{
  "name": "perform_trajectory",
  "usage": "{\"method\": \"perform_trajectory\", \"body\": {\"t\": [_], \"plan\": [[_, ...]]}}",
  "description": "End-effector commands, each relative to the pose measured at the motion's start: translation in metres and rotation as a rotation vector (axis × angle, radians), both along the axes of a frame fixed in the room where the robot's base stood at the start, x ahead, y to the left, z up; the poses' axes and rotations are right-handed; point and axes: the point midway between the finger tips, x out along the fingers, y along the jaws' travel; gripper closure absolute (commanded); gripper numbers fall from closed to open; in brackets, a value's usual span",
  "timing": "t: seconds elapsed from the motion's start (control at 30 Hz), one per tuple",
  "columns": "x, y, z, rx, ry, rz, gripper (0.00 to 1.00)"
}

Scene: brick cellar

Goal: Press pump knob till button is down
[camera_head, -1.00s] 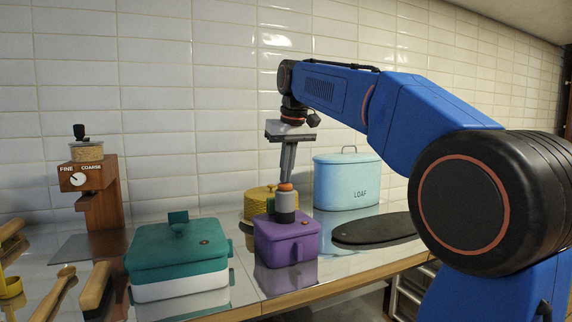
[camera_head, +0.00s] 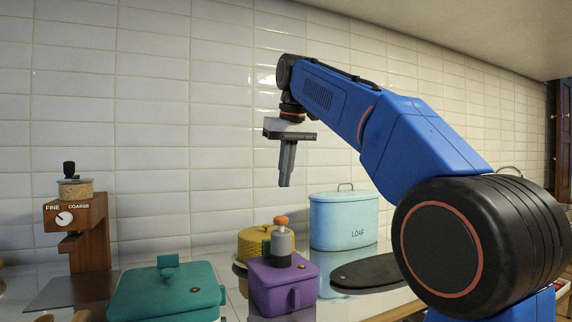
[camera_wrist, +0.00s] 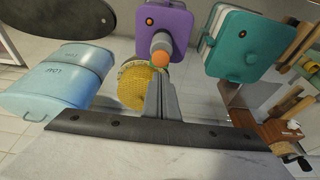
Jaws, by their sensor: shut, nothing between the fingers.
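The pump, a grey cylinder (camera_head: 282,246) with an orange knob (camera_head: 281,220) on top, stands upright on the purple lidded box (camera_head: 268,289). The knob sits raised above the grey body. A small round button (camera_head: 302,267) is on the purple lid; I cannot tell its height. My gripper (camera_head: 285,184) is shut and empty, pointing down above the knob with a clear gap between. In the wrist view the knob (camera_wrist: 161,58) and grey body (camera_wrist: 161,42) show beyond my fingertips (camera_wrist: 159,74), and the button (camera_wrist: 150,22) shows as an orange dot.
A teal lidded box (camera_head: 165,292) stands left of the purple one. A yellow round container (camera_head: 256,246) stands behind it, and a blue LOAF bin (camera_head: 343,221) behind right. A dark oval board (camera_head: 368,272) lies right. A grinder (camera_head: 76,230) stands far left.

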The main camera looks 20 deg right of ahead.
Motion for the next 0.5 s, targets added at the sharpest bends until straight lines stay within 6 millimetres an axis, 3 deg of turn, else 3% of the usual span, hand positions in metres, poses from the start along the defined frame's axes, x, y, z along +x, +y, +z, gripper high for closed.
{"method": "perform_trajectory", "body": {"t": [0.2, 0.5], "plan": [[-0.007, 0.000, 0.025, 0.000, -0.001, 0.000, 1.00], [-0.010, 0.000, 0.032, 0.000, 0.000, 0.000, 1.00]]}}
